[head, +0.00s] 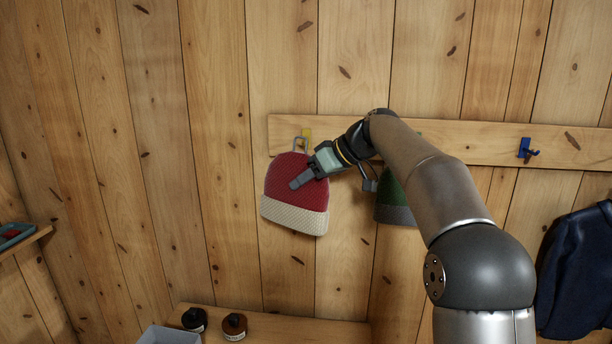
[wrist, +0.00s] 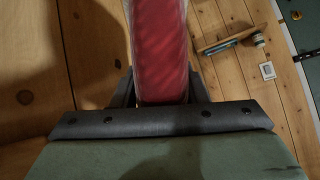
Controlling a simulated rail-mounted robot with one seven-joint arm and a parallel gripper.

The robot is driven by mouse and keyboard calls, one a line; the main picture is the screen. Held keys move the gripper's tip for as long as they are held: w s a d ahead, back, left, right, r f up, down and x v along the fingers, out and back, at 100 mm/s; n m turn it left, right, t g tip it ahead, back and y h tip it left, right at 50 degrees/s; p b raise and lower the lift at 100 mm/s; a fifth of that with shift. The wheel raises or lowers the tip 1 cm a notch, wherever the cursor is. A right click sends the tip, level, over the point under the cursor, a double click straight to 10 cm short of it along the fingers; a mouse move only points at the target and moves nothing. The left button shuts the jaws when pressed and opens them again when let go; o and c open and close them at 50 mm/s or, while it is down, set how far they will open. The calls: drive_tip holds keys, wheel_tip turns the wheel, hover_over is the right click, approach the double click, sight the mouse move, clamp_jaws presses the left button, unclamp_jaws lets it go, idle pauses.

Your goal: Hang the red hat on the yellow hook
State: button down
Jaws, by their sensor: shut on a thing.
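The red hat (head: 288,180) has a cream brim and a grey loop at its top. It is upright in front of the planked wall, just below the yellow hook (head: 307,133) on the rail. The loop is close to the yellow hook; I cannot tell whether it is over it. My gripper (head: 298,183) is shut on the red hat from the right side. In the wrist view the red hat (wrist: 160,50) stands between the fingers, which are mostly hidden.
The wooden rail (head: 470,140) crosses the wall. A green hat (head: 393,203) hangs right of the red hat, partly behind my arm. A blue hook (head: 527,149) is bare. A dark jacket (head: 577,270) hangs far right. Below, a bench (head: 290,325) holds two jars and a grey bin (head: 168,336).

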drive_tip(key=shift+w+d+f+p, duration=0.1)
drive_tip(key=shift+w+f+p, duration=0.1)
drive_tip(key=shift+w+p, duration=0.45)
drive_tip(key=shift+w+f+p, duration=0.25)
drive_tip(key=shift+w+p, duration=0.25)
drive_tip(key=shift+w, duration=0.3)
drive_tip(key=shift+w+d+f+p, duration=0.1)
drive_tip(key=shift+w+f+p, duration=0.1)
drive_tip(key=shift+w+p, duration=0.45)
drive_tip(key=shift+a, duration=0.1)
drive_tip(key=c, duration=0.8)
unclamp_jaws()
drive_tip(key=shift+o, duration=0.2)
